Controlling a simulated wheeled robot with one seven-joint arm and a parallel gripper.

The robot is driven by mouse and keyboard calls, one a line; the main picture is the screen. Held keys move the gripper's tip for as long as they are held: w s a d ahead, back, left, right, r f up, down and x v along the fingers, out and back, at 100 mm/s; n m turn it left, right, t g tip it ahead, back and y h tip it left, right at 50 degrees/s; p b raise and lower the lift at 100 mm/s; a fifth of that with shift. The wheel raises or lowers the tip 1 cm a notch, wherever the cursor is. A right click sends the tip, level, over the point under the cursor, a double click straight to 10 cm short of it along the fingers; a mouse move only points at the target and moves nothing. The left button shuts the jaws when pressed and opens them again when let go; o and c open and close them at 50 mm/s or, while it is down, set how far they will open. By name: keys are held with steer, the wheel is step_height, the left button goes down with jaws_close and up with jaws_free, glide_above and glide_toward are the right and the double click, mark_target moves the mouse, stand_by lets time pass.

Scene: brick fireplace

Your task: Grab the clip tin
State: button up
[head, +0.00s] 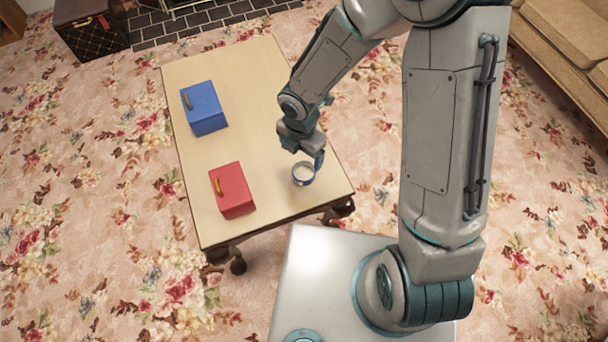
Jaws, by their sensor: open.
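The finger nearest the camera overlaps the tin's rim in the picture. Whether the fingers touch the tin I cannot tell.
A blue box (204,108) with a yellow handle stands at the table's back left. A red box (232,190) with a yellow handle stands at the front left. The light wooden table top (255,80) is otherwise clear. A couch (570,50) is at the upper right.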

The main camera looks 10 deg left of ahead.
steer(key=b, duration=0.2)
glide_above(302, 177)
steer(key=f, duration=0.7)
steer(key=shift+s+f, duration=0.2)
steer(key=shift+s, duration=0.1)
steer(key=shift+w+f+b, duration=0.15)
steer(key=shift+f+b, duration=0.45)
steer(key=shift+f, duration=0.8)
steer(key=shift+w+f+b, duration=0.1)
steer(key=shift+f+b, duration=0.45)
steer(key=shift+f, duration=0.8)
steer(key=shift+r, duration=0.1)
steer(key=c, duration=1.1)
